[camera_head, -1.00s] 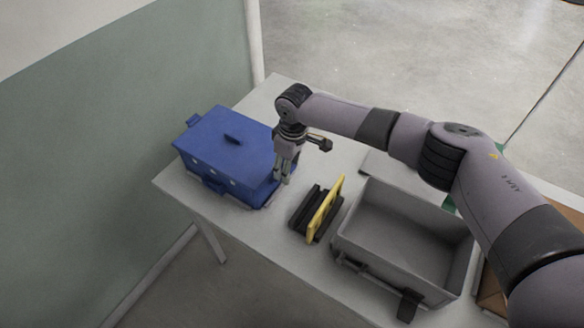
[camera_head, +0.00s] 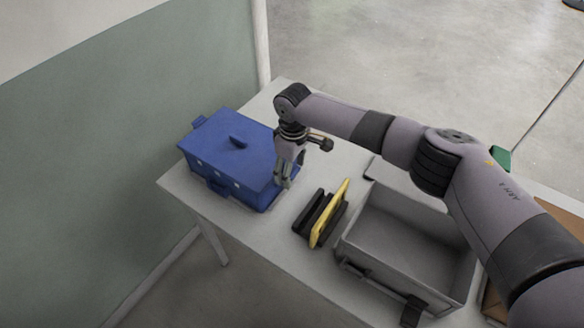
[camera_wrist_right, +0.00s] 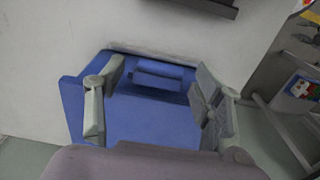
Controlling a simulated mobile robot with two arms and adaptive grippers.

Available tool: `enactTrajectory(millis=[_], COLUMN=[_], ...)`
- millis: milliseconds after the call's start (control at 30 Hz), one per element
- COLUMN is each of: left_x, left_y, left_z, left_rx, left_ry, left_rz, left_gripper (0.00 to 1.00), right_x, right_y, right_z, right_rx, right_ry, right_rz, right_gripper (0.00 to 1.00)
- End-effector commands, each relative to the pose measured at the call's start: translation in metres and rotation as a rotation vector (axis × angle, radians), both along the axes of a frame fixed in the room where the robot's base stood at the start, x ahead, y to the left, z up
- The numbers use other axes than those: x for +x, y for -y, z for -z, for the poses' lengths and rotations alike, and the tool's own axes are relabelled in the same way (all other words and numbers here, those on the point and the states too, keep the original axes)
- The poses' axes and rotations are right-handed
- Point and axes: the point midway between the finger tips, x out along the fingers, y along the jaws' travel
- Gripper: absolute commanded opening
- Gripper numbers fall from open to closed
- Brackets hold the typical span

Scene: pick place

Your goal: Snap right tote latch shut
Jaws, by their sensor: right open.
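The closed blue tote (camera_head: 225,155) stands at the left end of the table, with a handle on its lid and a blue tab on its front. My right gripper (camera_head: 284,184) points down at the tote's right end, close to it. In the right wrist view, its two fingers are spread apart on either side of a blue latch-like piece (camera_wrist_right: 165,74) on the tote (camera_wrist_right: 150,120). No finger visibly closes on that piece. I cannot tell whether the latch is snapped shut. My left gripper is not in view.
A rack (camera_head: 307,210) with black and yellow flat items stands right of the tote. An open grey bin (camera_head: 405,240) stands farther right on the table (camera_head: 265,232). A wall (camera_head: 90,130) rises at the left. Bare tabletop lies between tote and rack.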

Motion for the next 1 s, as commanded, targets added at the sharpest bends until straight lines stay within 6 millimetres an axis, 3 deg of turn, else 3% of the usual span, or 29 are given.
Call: enactTrajectory(millis=[167, 500, 700, 1000], left_x=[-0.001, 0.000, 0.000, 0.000], left_y=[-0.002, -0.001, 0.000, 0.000], left_z=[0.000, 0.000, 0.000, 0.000], left_rx=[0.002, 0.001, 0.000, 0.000], left_ry=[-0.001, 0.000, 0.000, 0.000], left_rz=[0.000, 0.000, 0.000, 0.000], left_gripper=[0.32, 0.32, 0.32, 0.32], right_x=[0.001, 0.000, -0.001, -0.001], right_y=[0.000, 0.001, 0.001, 0.002], right_z=[-0.010, -0.078, -0.109, -0.120], right_rx=[0.002, 0.003, 0.001, 0.000], right_ry=[0.001, 0.003, 0.001, 0.000], right_rz=[-0.001, -0.001, 0.000, 0.000], right_gripper=[0.62, 0.62, 0.62, 0.62])
